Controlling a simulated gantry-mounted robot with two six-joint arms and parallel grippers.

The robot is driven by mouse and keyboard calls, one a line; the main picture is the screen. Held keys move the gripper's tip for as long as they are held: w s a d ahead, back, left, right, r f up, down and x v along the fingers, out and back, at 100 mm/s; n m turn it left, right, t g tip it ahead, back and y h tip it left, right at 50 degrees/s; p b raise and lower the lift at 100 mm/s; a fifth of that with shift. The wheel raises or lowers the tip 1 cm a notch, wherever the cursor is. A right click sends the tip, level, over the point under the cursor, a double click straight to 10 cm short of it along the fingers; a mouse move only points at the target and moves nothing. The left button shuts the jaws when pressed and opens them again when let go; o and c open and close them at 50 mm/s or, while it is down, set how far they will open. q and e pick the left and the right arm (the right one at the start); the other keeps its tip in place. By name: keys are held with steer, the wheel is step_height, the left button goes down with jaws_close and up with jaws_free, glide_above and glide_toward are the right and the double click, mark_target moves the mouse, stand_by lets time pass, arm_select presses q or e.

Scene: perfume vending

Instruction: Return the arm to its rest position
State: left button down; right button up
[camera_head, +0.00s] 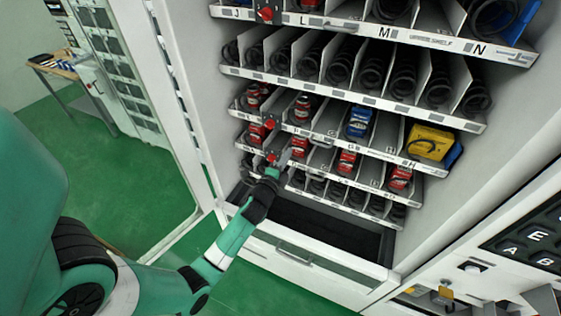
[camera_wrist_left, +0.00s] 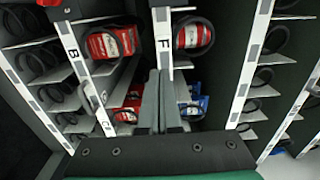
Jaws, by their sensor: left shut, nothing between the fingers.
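My left arm comes in from the left in the head view and reaches to the lower shelves of the vending machine. My left gripper (camera_head: 284,160) is in front of the shelves near the red cans, and no item shows in it. My right gripper is not in view.
The shelf rows (camera_head: 345,80) hold coils, several red cans, a blue can (camera_head: 359,122) and a yellow item (camera_head: 430,142). A dark pickup bin (camera_head: 330,229) lies below them. A keypad (camera_head: 530,237) is at right. An open door (camera_head: 125,70) and a small table (camera_head: 70,68) stand left.

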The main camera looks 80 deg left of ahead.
arm_select(q)
steer(key=shift+v, duration=2.35)
